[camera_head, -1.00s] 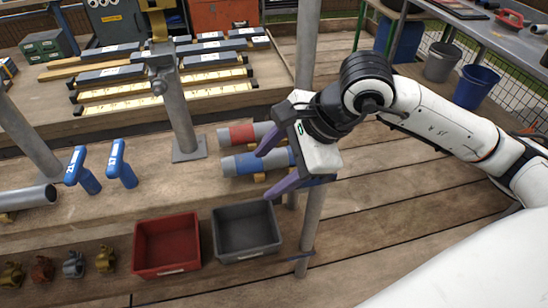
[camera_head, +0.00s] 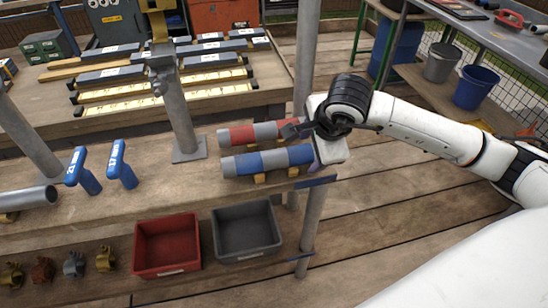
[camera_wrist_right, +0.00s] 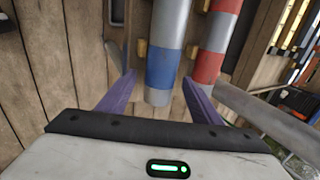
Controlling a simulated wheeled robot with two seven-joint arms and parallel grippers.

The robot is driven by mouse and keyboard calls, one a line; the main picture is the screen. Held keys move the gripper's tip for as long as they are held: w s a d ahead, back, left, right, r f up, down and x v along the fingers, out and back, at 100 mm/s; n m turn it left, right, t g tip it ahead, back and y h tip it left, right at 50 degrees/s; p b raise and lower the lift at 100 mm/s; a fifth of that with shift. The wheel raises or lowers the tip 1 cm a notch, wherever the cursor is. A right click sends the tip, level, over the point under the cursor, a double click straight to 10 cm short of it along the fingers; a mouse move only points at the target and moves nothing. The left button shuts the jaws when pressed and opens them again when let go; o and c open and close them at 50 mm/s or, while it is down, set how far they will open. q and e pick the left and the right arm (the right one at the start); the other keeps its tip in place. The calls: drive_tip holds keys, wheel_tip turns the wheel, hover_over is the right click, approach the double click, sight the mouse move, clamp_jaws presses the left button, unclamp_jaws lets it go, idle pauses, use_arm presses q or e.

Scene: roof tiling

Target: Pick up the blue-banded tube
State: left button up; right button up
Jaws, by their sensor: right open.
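The blue-banded tube (camera_head: 275,159) is grey with blue bands and lies on small wooden blocks at the right end of the bench. My right gripper (camera_head: 304,150) is open at the tube's right end. In the right wrist view, the blue-banded tube (camera_wrist_right: 162,68) lies lengthwise between the two purple fingers (camera_wrist_right: 158,80), with a gap on each side. How deep the fingers reach around it cannot be told. My left gripper is not in view.
A red-banded tube (camera_head: 242,135) lies parallel just behind, close to one finger; it also shows in the wrist view (camera_wrist_right: 212,55). An upright pole (camera_head: 313,215) stands at the bench's right end. Red (camera_head: 167,245) and grey (camera_head: 246,230) bins sit below in front.

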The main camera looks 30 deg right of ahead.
drive_tip(key=shift+w+d+f, duration=0.1)
drive_tip(key=shift+w+f, duration=0.15)
drive_tip(key=shift+f, duration=0.25)
drive_tip(key=shift+r, duration=0.1)
drive_tip(key=c, duration=1.5)
drive_tip(key=shift+o, duration=0.2)
wheel_tip(320, 180, up, 10)
